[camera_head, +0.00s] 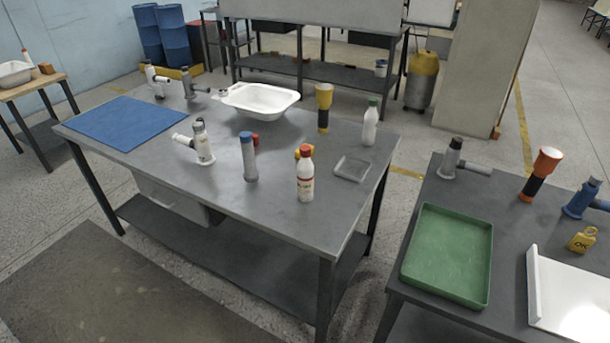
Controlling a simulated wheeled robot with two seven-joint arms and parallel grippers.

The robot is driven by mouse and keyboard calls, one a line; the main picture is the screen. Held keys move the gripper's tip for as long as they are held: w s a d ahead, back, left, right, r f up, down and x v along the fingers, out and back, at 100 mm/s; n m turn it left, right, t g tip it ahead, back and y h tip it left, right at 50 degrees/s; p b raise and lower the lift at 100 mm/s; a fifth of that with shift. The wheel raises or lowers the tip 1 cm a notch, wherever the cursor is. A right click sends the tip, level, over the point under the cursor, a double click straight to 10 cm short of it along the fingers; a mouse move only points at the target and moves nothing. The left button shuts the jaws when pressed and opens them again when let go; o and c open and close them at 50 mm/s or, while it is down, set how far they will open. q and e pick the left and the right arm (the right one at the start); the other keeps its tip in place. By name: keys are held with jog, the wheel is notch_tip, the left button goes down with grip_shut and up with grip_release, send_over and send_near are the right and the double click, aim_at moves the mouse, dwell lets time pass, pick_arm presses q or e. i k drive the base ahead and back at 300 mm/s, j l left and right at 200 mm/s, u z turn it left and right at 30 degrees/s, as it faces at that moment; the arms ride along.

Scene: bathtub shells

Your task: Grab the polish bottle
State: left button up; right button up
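Two white bottles stand upright on the grey metal table (240,212). One bottle with a red cap and a printed label (305,180) is near the table's front right edge. The other, a plain white bottle with a grey-green cap (370,125), is farther back at the right. The labels are too small to read, so I cannot tell which one is the polish bottle. Neither of my grippers is in view.
A second table at right holds a green tray (448,255). Floor lies between the tables.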

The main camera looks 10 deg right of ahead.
aim_at(305, 168)
jog(key=i+j, duration=0.3)
jog(key=i+j+z, duration=0.7)
jog(key=j+z, duration=0.2)
jog(key=j, duration=0.2)
jog(key=z, duration=0.3)
